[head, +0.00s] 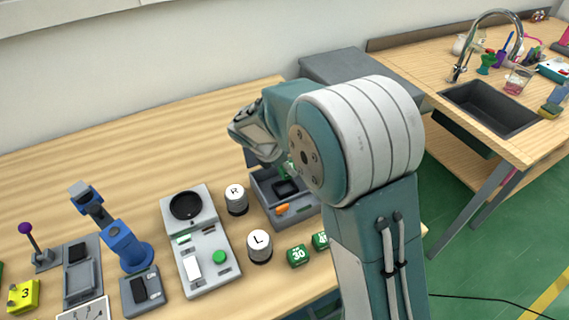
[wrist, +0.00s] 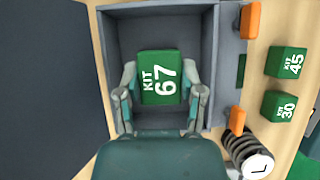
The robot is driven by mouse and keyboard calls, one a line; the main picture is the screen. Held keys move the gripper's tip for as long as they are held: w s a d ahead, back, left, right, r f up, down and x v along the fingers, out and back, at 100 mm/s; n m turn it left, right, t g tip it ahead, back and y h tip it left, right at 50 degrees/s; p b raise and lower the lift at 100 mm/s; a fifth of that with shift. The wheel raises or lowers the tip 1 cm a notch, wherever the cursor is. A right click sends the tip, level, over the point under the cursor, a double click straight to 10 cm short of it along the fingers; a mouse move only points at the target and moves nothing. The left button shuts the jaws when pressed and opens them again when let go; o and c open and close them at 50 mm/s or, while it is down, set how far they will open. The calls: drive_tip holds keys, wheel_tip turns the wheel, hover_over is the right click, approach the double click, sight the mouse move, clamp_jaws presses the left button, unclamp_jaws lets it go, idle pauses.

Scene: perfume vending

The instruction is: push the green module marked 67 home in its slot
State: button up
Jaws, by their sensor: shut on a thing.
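The green module marked KIT 67 (wrist: 160,78) sits between the two fingers of my gripper (wrist: 160,88) in the wrist view. The fingers are closed on its left and right sides. The module is inside the outline of an open grey box (wrist: 206,50), tilted slightly, with its label facing the camera. A dark area lies just below it, partly hidden by my gripper. I cannot tell how deep the module sits. In the head view the grey box (head: 306,216) stands beside my arm, which hides part of it; a bit of green shows above its dark recess.
Green modules marked 45 (wrist: 287,62) and 30 (wrist: 279,106) stand right of the box. Orange parts (wrist: 250,20) are on its right edge. A dark panel (wrist: 45,90) stands at its left. The L cylinder (head: 260,246) and R cylinder (head: 236,200) are close by.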

sight(280, 174)
drive_tip(key=f, duration=0.1)
drive_tip(key=a+f, duration=0.1)
drive_tip(key=f, duration=0.1)
drive_tip(key=shift+a+f, duration=0.25)
drive_tip(key=shift+f, duration=0.15)
drive_tip(key=shift+d+f, duration=0.4)
drive_tip(key=shift+d, duration=0.05)
drive_tip(key=shift+a, duration=0.3)
drive_tip(key=shift+d+r, duration=0.1)
drive_tip(key=shift+d, duration=0.25)
drive_tip(key=shift+a, duration=0.15)
drive_tip(key=shift+f, duration=0.85)
idle(1.2)
